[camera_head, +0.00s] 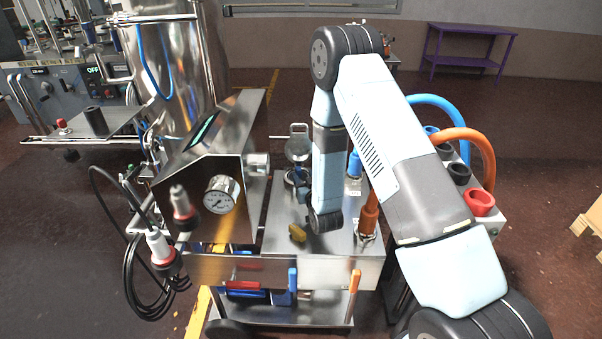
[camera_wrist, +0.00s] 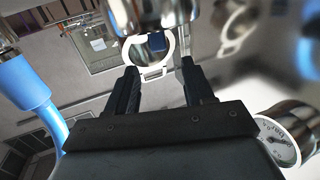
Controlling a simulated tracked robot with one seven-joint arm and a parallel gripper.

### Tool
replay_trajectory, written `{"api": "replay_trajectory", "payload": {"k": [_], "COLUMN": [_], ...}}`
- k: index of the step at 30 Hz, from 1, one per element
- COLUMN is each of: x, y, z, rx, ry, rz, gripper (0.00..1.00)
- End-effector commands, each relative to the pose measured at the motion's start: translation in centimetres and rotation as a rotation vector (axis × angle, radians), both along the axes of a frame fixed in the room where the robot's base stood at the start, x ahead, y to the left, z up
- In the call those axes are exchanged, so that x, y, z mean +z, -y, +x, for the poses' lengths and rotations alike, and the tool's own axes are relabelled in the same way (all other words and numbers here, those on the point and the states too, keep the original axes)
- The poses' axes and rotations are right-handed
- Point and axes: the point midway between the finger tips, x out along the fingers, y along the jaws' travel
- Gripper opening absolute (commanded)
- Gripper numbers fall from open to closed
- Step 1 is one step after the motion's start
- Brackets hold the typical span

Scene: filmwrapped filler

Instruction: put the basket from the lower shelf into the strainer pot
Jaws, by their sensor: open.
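My gripper (camera_wrist: 160,72) is open in the wrist view, with its two dark fingers apart. Nothing is clearly held between them. Just beyond the fingertips is a shiny steel round fitting with a pale ring (camera_wrist: 138,48). In the head view, my gripper (camera_head: 303,188) is low over the steel cart top, beside a steel fitting with a round raised lid (camera_head: 298,149), which looks like the strainer pot. My arm partly hides that area. I cannot make out the basket for certain; the lower shelf (camera_head: 318,313) is mostly covered by the cart's upper part.
A steel control box with a pressure gauge (camera_head: 220,194) stands left of the gripper. Black cables (camera_head: 133,285) hang at left.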

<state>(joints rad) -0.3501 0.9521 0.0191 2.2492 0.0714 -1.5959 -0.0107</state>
Motion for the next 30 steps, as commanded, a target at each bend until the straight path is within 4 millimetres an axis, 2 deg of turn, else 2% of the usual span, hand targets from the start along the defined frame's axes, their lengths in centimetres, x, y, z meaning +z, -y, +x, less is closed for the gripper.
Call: {"api": "replay_trajectory", "payload": {"k": [6,12,18,30], "x": [0.0,0.1,0.2,0.2], "y": [1.3,2.1,2.5,2.6], "z": [-4.3,-7.1,-8.4,-8.6], "rx": [0.0,0.0,0.0,0.0], "ry": [-0.004,-0.002,0.0,0.0], "rz": [-0.001,-0.001,0.0,0.0], "gripper": [0.52,0.52,0.52,0.52]}}
